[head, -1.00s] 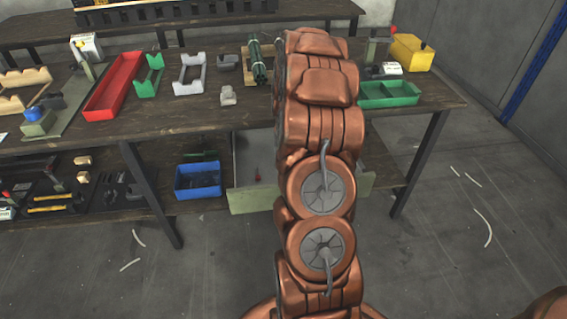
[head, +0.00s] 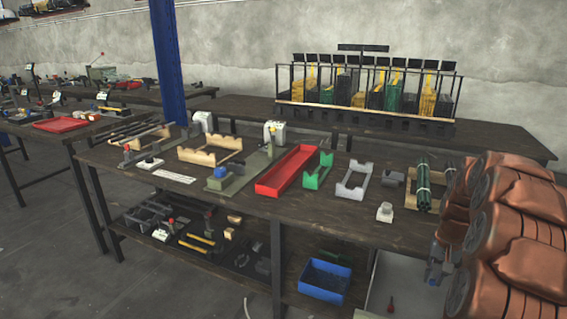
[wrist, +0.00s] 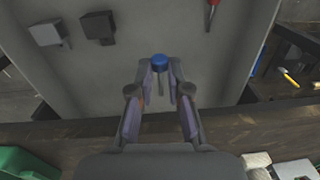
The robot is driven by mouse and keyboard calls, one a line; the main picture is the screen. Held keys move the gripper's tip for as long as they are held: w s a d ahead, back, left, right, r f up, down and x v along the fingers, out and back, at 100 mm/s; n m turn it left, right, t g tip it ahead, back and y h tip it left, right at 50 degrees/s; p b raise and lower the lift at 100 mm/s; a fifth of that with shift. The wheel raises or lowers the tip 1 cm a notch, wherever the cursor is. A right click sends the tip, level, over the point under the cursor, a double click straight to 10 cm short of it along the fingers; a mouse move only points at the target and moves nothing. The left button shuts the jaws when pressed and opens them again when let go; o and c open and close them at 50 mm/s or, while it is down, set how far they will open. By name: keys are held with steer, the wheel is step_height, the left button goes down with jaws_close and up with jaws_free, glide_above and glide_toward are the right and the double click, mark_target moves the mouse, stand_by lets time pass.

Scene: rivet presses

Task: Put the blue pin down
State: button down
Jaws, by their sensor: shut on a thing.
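The blue pin (wrist: 160,62) is between my gripper's fingertips in the wrist view. Its blue round head shows at the tips, with a thin grey shank below it. My gripper (wrist: 160,76) is shut on it, beyond the table's front edge and over a grey lower surface (wrist: 150,120). In the head view my gripper (head: 437,268) hangs at the front edge of the workbench (head: 330,220), partly hidden by my arm. I cannot make out the pin clearly there.
A blue bin (head: 325,280) stands on the lower shelf. A red tray (head: 287,170), a green cradle (head: 318,170) and a grey cradle (head: 354,180) stand on the bench top.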

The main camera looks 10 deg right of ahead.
steer(key=w+a+r+n, duration=0.2)
steer(key=w+a, duration=0.3)
steer(key=a, duration=0.3)
steer(key=w+a+r+n, duration=0.2)
steer(key=w+a, duration=0.3)
steer(key=a, duration=0.3)
steer(key=w+a+r+n+p, duration=0.1)
steer(key=w+a+r+n, duration=0.15)
steer(key=a, duration=0.65)
steer(key=w+a+r+n, duration=0.1)
steer(key=a+r, duration=0.2)
steer(key=a, duration=0.7)
steer(key=r+p, duration=0.1)
steer(key=p, duration=0.4)
steer(key=s+r+p, duration=0.1)
steer(key=r+p, duration=0.1)
steer(key=p, duration=0.4)
steer(key=s+r+p, duration=0.1)
steer(key=p, duration=0.4)
steer(key=shift+s+d+r+p, duration=0.25)
steer(key=shift+d+p, duration=0.05)
steer(key=shift+d, duration=0.1)
